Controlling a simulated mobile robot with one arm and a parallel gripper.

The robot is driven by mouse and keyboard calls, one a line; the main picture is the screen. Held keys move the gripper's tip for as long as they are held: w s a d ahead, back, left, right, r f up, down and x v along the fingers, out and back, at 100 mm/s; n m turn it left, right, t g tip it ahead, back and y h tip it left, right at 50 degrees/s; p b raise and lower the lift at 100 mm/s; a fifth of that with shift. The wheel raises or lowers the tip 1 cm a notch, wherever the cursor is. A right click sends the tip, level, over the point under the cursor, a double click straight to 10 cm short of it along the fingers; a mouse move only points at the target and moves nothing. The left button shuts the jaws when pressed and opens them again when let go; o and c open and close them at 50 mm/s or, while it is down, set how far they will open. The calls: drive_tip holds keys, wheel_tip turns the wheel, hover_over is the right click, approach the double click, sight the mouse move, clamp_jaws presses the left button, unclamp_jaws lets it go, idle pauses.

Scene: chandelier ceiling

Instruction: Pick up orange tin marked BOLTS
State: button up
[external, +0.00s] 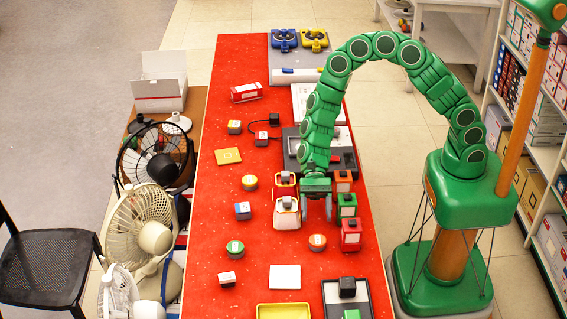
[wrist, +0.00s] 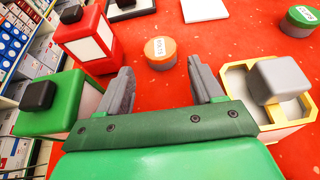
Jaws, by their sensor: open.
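A small round tin with an orange top (wrist: 154,44) and a white label stands on the red table, just beyond my fingertips in the wrist view. The lettering is too small to read surely. In the external view the orange tin (external: 317,243) stands a little nearer the camera than my gripper (external: 316,208). My gripper (wrist: 161,80) is open and empty, its two grey fingers apart and pointing down at the table. The tin lies ahead of the gap between them, apart from both fingers.
A red-and-white box (wrist: 90,39) and a green-topped box (wrist: 58,104) stand close on the left in the wrist view. A yellow-framed block (wrist: 265,92) stands close on the right. A white card (external: 285,277) lies near the tin; bare red table (external: 275,250) separates several objects.

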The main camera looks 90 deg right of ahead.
sight(318, 239)
drive_tip(key=shift+x, duration=3.75)
drive_tip(key=c, duration=0.8)
drive_tip(key=shift+r, duration=0.15)
